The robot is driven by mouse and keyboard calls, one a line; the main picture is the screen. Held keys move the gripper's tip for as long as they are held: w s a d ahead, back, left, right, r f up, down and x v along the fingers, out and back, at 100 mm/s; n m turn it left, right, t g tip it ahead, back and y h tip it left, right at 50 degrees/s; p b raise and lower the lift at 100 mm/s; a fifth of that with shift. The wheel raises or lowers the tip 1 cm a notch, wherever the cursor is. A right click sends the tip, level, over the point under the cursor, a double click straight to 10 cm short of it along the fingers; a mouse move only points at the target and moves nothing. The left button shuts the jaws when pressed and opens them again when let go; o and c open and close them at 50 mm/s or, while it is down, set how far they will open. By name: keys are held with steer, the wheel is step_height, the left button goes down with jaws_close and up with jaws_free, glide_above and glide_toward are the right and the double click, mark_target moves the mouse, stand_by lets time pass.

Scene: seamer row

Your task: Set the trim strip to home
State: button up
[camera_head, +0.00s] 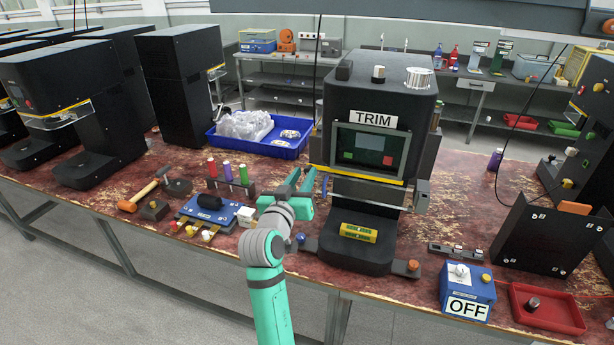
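A black machine labelled TRIM (373,120) stands on the worn red bench, with a small lit screen (371,149) and a yellow line below it. No part is plainly marked as the trim strip; a low grey strip with small light knobs (458,250) lies to the right of the machine's base. A blue box (466,287) with a white knob and an OFF sign stands at the front right. My gripper (302,182) is left of the machine, its teal fingers apart and nothing seen between them. My arm hides part of the bench there.
A blue board with a black handle (210,207), a hammer (146,195) and upright coloured cylinders (229,172) are at left. A blue bin (262,141) holds clear bags. A red tray (546,310) and black panel (540,237) are at right.

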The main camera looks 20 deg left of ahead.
steer(key=shift+o, duration=0.6)
steer(key=s+d, duration=0.1)
steer(key=s, duration=0.9)
steer(key=shift+s+d, duration=0.15)
steer(key=shift+s, duration=0.15)
